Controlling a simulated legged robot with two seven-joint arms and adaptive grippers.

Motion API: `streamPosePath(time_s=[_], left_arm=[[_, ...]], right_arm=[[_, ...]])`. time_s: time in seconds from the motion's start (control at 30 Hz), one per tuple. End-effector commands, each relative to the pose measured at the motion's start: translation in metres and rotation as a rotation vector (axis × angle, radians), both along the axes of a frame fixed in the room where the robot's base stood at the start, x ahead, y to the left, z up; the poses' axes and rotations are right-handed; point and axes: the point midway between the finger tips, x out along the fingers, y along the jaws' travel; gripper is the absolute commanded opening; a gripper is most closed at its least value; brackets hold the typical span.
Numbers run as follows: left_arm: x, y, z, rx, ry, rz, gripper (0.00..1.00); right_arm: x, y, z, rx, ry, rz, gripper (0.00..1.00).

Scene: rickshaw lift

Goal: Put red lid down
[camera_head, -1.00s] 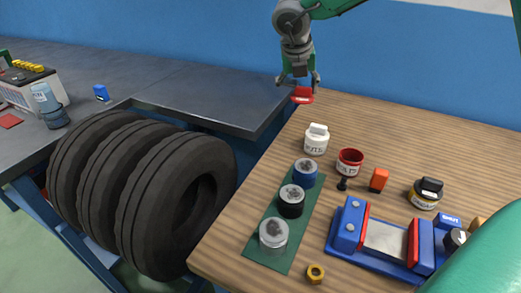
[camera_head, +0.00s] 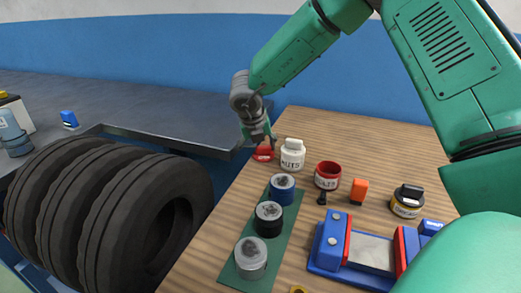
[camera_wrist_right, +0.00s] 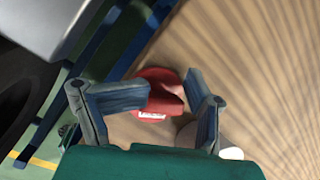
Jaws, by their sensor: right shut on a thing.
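The red lid (camera_head: 263,155) is at the far left part of the wooden table, just left of the white NUTS jar (camera_head: 292,155). My right gripper (camera_head: 262,143) is over it from above and shut on it. The lid appears at or very close to the tabletop; I cannot tell if it touches. In the right wrist view the lid (camera_wrist_right: 155,97) shows between and beyond the fingers (camera_wrist_right: 169,90). The open red pot (camera_head: 327,176), without a lid, stands further right. My left gripper is out of view.
A green mat (camera_head: 262,232) holds a blue, a black and a grey-white jar in a row. An orange block (camera_head: 358,190), a black-lidded jar (camera_head: 407,201) and a blue vise (camera_head: 328,243) stand to the right. Tyres (camera_head: 110,210) lie left of the table edge.

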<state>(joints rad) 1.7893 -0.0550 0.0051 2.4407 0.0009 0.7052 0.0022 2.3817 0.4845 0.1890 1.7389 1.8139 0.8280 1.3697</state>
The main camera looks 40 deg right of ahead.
Motion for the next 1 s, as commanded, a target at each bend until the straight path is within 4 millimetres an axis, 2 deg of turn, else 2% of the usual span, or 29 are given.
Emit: streamPosePath(time_s=[0.33, 0.37, 0.4, 0.47, 0.8, 0.9, 1.0], left_arm=[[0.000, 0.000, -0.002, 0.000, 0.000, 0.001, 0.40], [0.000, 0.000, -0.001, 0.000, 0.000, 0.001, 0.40], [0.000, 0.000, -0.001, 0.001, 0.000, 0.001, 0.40], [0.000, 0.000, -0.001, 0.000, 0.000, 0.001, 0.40], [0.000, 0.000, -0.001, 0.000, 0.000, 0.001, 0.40], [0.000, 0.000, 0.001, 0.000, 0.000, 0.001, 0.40], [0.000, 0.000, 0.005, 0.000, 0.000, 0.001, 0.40]], right_arm=[[0.000, 0.001, -0.006, 0.004, 0.000, 0.001, 0.25], [0.000, 0.000, -0.006, 0.004, 0.000, 0.001, 0.52], [0.000, 0.000, -0.006, 0.005, 0.000, 0.001, 0.66], [0.000, 0.000, -0.006, 0.005, 0.000, 0.001, 0.85], [-0.001, -0.001, -0.007, 0.004, 0.006, -0.001, 0.85], [-0.001, 0.001, 0.000, 0.003, 0.005, 0.000, 0.85], [-0.004, 0.007, 0.015, 0.005, 0.003, 0.001, 0.85]])
